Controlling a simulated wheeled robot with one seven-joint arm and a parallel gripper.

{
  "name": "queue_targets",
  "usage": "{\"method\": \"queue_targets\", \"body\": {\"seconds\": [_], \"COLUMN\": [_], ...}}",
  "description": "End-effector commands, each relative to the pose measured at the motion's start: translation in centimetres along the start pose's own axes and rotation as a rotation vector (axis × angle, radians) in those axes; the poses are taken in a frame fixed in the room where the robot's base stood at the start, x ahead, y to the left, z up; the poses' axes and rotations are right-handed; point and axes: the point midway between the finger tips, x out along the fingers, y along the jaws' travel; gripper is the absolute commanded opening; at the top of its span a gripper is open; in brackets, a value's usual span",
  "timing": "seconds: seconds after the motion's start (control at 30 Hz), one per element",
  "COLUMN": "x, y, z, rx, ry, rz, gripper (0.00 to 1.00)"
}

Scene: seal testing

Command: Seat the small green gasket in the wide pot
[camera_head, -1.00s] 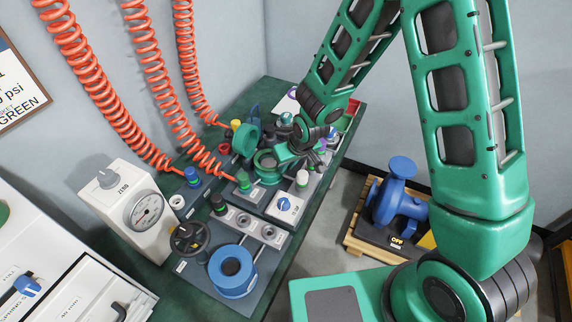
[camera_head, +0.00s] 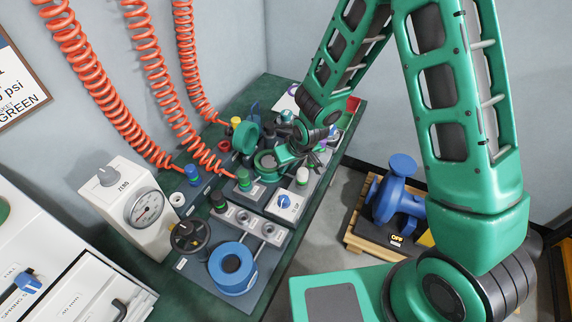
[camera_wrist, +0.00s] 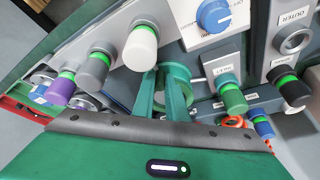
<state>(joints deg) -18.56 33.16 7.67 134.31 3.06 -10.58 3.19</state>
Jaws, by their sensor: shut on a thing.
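The green pot (camera_head: 266,161) with a dark opening stands on the bench panel, its round green lid (camera_head: 246,138) raised behind it. My gripper is over the pot from the right in the head view. In the wrist view my two green fingers (camera_wrist: 161,78) converge at the pot's round green rim (camera_wrist: 187,74). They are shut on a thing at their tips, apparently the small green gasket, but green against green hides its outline. I cannot tell whether it touches the pot's seat.
Capped posts stand close around the pot, including white (camera_wrist: 141,48), green (camera_wrist: 231,96) and black (camera_wrist: 290,90) ones. A blue dial (camera_head: 285,202) sits in front. A blue ring-shaped pot (camera_head: 232,269), a gauge box (camera_head: 133,212) and hanging orange coiled hoses (camera_head: 165,95) are nearby.

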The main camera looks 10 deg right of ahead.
Motion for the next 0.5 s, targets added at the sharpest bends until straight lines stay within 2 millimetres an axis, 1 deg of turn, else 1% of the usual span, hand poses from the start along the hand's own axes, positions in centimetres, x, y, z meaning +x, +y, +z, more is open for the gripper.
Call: {"method": "queue_targets", "body": {"seconds": [0.5], "x": [0.84], "y": [0.05], "z": [0.39], "rx": [0.0], "ry": [-0.001], "rz": [0.0], "gripper": [0.0]}}
